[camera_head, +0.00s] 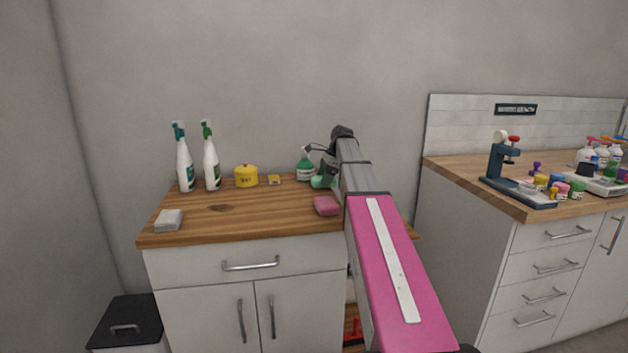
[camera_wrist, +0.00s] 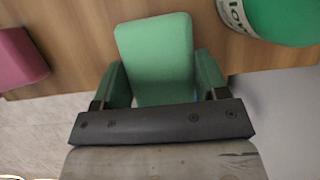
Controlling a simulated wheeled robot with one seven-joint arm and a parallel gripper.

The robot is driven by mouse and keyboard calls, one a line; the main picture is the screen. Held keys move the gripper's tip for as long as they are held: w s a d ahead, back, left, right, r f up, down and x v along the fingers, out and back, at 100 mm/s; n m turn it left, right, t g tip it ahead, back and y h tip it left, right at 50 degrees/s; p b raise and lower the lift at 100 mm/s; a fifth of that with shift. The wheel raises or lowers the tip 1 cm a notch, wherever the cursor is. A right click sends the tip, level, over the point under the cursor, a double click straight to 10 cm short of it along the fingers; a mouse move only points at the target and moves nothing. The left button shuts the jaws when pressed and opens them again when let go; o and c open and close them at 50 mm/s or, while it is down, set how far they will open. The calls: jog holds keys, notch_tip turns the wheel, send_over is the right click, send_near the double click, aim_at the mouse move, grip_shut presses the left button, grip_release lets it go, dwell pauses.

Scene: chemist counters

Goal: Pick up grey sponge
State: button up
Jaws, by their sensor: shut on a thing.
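The grey sponge (camera_head: 168,220) lies on the wooden counter top (camera_head: 240,220) at its front left corner in the head view. It is not in the wrist view. My gripper (camera_head: 326,172) is at the right part of the counter, well to the right of the grey sponge. In the wrist view my gripper (camera_wrist: 160,78) is shut on a green sponge (camera_wrist: 155,45), with one finger on each side of it. The green sponge also shows in the head view (camera_head: 319,183), partly hidden by my arm.
A pink sponge (camera_head: 326,206) lies near the front edge, beside my arm. A green-and-white bottle (camera_head: 305,169) stands close to my gripper. Two spray bottles (camera_head: 185,168) (camera_head: 211,166), a yellow pot (camera_head: 246,176) and a small yellow item (camera_head: 274,180) stand at the back. The counter's middle is clear.

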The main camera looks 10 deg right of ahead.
jog(key=d, duration=1.2)
jog(key=shift+d, duration=0.15)
jog(key=shift+o, duration=0.6)
